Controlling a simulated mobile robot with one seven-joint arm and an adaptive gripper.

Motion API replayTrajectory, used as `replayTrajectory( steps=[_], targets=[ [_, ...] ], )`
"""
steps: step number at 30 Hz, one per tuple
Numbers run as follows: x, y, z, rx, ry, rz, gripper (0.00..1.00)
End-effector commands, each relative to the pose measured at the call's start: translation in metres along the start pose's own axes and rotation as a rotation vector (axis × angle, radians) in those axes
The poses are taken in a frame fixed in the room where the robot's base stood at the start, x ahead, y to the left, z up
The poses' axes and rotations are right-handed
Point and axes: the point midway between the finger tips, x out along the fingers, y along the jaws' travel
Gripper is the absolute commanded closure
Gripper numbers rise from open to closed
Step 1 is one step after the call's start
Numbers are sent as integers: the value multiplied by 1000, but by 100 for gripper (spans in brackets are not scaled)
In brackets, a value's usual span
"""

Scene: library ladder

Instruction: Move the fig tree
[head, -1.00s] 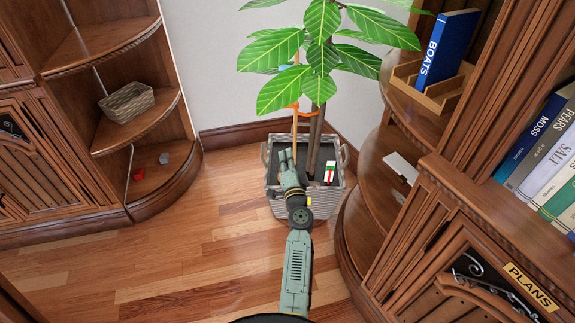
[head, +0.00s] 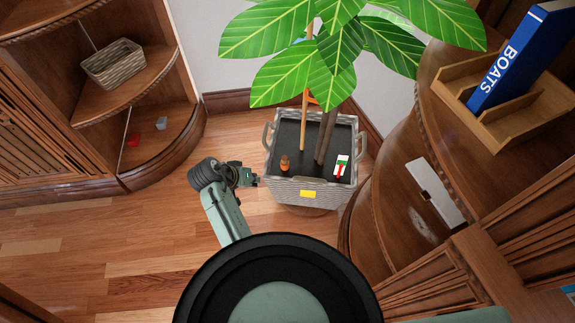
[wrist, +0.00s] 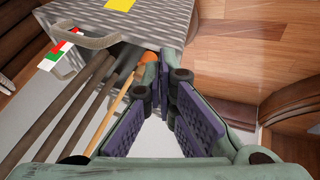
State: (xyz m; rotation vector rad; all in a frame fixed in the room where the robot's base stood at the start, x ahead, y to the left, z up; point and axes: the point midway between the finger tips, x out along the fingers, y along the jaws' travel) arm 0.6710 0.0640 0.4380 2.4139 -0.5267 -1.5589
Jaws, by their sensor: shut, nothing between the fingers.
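The fig tree (head: 340,50) has large green leaves and thin trunks beside a wooden stake (head: 304,125). It stands upright in a grey woven planter (head: 290,192) with two side handles and a yellow label. My gripper (head: 255,180) is just left of the planter's front left corner, near the left handle (head: 267,136); I cannot tell if it touches. In the wrist view, my gripper (wrist: 166,62) has its fingers converging at the tips, shut and empty, with the planter (wrist: 165,28) just beyond. The leaves hide the upper trunks.
A curved right shelf (head: 400,180) stands close to the planter and holds a wooden rack with a blue BOATS book (head: 520,55). A left corner shelf (head: 160,150) holds a basket (head: 115,62). Wooden floor (head: 120,230) is open at front left.

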Motion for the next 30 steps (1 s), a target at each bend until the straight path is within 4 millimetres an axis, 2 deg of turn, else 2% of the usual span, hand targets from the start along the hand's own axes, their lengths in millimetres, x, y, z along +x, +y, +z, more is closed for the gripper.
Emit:
replayTrajectory(
  steps=[3,7,11,21,24,30],
  targets=[
    [-6,10,4,14,1,63,100],
    [3,14,4,19,-2,78,100],
    [25,16,4,18,-2,77,100],
    [97,21,4,17,-1,75,100],
    [100,38,4,21,-3,73,100],
    [108,53,4,18,0,72,100]
  ],
)
